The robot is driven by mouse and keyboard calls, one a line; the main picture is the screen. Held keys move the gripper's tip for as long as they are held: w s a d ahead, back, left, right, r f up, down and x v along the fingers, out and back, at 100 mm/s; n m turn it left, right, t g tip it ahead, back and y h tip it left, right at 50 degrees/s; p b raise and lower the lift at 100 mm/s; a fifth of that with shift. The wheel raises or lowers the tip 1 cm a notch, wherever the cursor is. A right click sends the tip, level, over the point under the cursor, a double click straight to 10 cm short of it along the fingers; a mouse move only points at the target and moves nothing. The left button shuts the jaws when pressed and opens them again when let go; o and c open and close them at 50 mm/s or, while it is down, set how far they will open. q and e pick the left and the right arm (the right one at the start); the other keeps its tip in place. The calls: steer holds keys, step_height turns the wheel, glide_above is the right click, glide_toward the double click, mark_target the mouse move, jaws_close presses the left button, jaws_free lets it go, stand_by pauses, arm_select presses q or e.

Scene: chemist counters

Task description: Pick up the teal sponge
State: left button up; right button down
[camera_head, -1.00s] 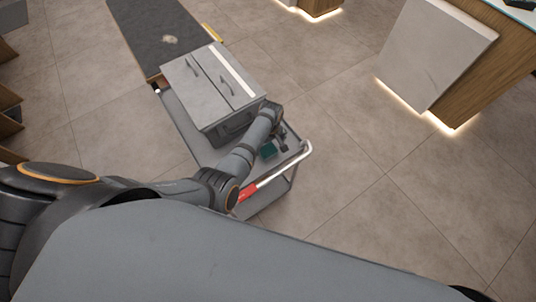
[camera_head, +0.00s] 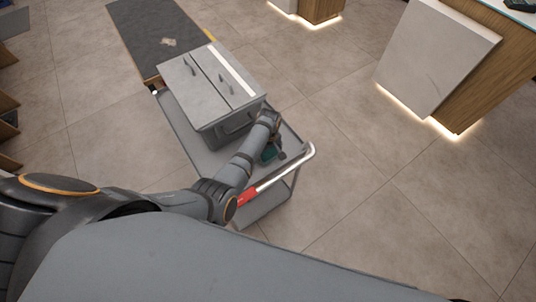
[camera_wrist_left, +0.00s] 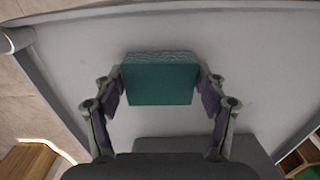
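The teal sponge (camera_head: 268,154) lies on the grey cart's tray (camera_head: 206,155), near the end with the handle, and is partly hidden by my left arm in the head view. The left wrist view shows the sponge (camera_wrist_left: 160,82) as a block centred between the fingertips. My left gripper (camera_head: 274,152) is over the sponge; in the left wrist view the gripper (camera_wrist_left: 160,90) has its fingers apart, one beside each short side of the sponge. The gaps are narrow, and I cannot see firm contact. My right gripper is out of view.
A grey drawer box (camera_head: 210,90) stands on the cart just behind the sponge. The cart's handle (camera_head: 285,173) with a red part runs along the near right side. A dark mat-topped surface (camera_head: 155,35) lies beyond. Open floor (camera_head: 340,170) is to the right.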

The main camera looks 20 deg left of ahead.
mark_target(268, 154)
arm_select(q)
steer(key=shift+c, duration=0.9)
steer(key=shift+r, duration=0.1)
steer(key=shift+w+r, duration=0.1)
steer(key=shift+r, duration=0.2)
step_height(268, 154, up, 3)
steer(key=shift+a+f+p, duration=0.1)
steer(key=shift+a+p, duration=0.05)
steer(key=shift+p, duration=0.2)
steer(key=s+a+r, duration=0.2)
steer(key=s+r, duration=0.1)
steer(key=s+a+r, duration=0.3)
steer(key=s, duration=0.1)
steer(key=s+a+r+b, duration=0.1)
steer(key=s+a+r, duration=0.2)
steer(key=s, duration=0.1)
steer(key=shift+a+r, duration=0.2)
